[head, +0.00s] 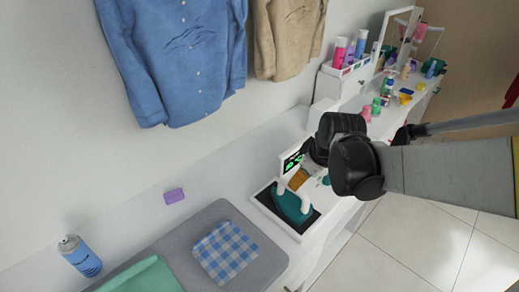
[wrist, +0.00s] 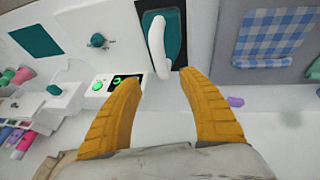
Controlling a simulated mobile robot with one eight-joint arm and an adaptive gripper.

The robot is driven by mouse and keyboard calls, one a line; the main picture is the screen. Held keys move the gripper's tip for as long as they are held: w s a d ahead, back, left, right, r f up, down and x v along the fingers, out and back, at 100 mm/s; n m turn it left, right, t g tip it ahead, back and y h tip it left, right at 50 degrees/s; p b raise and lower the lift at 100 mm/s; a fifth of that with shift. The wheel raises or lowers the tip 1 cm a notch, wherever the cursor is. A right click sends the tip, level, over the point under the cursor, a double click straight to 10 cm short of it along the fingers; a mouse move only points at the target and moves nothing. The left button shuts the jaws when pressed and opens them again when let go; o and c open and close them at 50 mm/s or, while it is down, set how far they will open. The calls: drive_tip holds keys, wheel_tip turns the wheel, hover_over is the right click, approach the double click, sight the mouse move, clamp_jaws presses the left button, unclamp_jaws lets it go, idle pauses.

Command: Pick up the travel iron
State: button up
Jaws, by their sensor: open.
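The travel iron (head: 290,207) has a teal body and a white handle. It rests on a dark pad in a white-rimmed station (head: 262,204) on the counter. In the wrist view the iron (wrist: 173,38) is at top centre, its white handle running toward me. My gripper (head: 299,179) is open, with yellow fingers, beside the iron near the black display panel. In the wrist view my gripper (wrist: 160,79) has its two fingertips apart, with the handle's near end just beyond the gap between them. Nothing is between the fingers. My arm hides part of the station in the head view.
A grey ironing pad (head: 271,257) with a blue checked cloth (head: 225,252) lies left of the station. A purple block (head: 174,196) and a spray can (head: 80,256) stand near the wall. Bottles crowd the far counter. A blue shirt (head: 180,55) hangs above.

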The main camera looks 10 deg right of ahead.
sight(298, 191)
drive_tip(key=b+x, duration=0.2)
drive_tip(key=x, duration=0.3)
drive_tip(key=shift+s+d+f, duration=0.1)
drive_tip(key=shift+d+f, duration=0.05)
drive_tip(key=b+x, duration=0.3)
drive_tip(key=x, duration=0.2)
drive_tip(key=shift+a+f, duration=0.2)
drive_tip(key=shift+f, duration=0.1)
drive_tip(key=shift+r, duration=0.1)
drive_tip(key=shift+c, duration=0.7)
clamp_jaws()
